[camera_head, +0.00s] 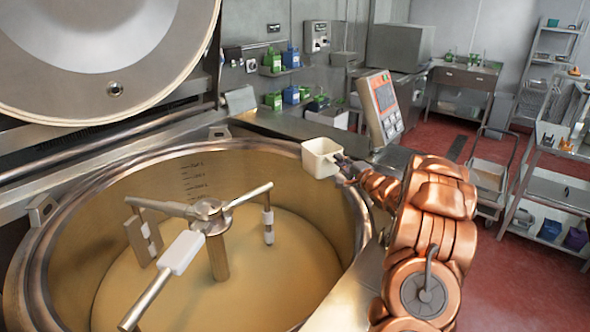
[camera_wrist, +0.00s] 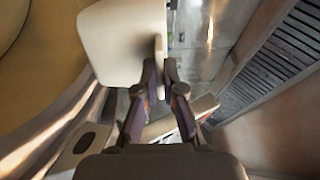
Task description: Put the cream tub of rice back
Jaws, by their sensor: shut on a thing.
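The cream tub (camera_head: 321,156) is held up above the kettle's right rim in the head view. Its inside looks empty from here, though I see only part of it. My gripper (camera_head: 345,168) is shut on the tub's right side. In the wrist view my gripper's fingers (camera_wrist: 164,75) close on a thin tab at the side of the tub (camera_wrist: 122,40). The big kettle (camera_head: 352,205) is open and its bottom is covered with a pale yellow-beige layer.
A mixing paddle (camera_head: 210,212) stands inside the kettle, and the raised lid (camera_head: 120,95) is at the upper left. A control panel (camera_head: 381,105) stands just behind my gripper. A steel counter (camera_head: 290,124) lies behind the kettle, below a shelf of green and blue containers (camera_head: 283,62).

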